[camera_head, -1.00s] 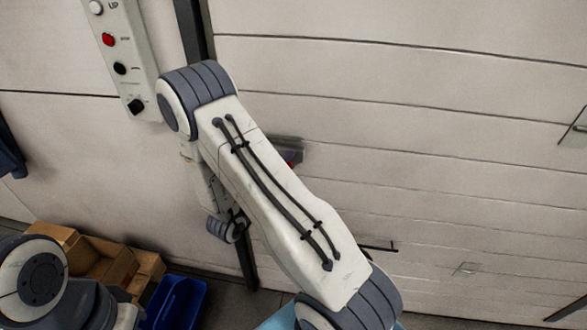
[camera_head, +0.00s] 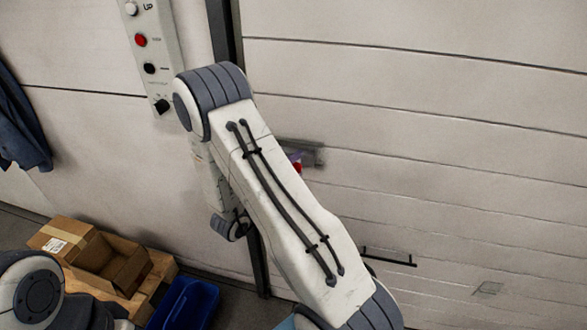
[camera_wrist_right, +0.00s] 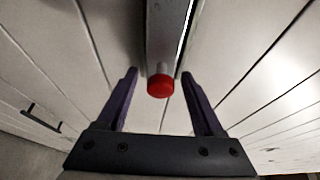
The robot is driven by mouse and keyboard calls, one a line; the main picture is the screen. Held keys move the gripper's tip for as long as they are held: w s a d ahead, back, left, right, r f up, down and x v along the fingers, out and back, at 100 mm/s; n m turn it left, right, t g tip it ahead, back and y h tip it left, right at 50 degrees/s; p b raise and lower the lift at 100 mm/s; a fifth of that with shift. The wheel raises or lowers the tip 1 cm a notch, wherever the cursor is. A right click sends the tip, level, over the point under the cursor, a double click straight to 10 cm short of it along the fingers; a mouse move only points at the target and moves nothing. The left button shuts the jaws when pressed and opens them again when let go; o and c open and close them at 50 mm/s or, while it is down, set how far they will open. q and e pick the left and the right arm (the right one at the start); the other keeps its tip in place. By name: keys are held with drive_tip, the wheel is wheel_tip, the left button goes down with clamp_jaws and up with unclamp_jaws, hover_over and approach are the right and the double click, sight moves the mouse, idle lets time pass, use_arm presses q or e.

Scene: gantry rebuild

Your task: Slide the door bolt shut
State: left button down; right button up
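My arm hides part of the bolt. In the right wrist view the red knob (camera_wrist_right: 159,86) is in line with the gap between the fingers of my right gripper (camera_wrist_right: 159,76), with space on both sides. The fingers are open and hold nothing. How deep the knob lies between them is hard to tell. My left arm shows only at the lower left of the head view; its gripper is out of view.
A dark vertical post (camera_head: 222,32) runs along the door's left edge. A control box (camera_head: 152,45) with buttons hangs left of it. A black handle (camera_head: 390,258) sits low on the door.

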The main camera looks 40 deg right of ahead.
drive_tip(key=b+v, duration=0.2)
drive_tip(key=v, duration=0.8)
drive_tip(key=shift+a+b, duration=0.2)
drive_tip(key=shift+b, duration=0.15)
drive_tip(key=shift+s, duration=0.15)
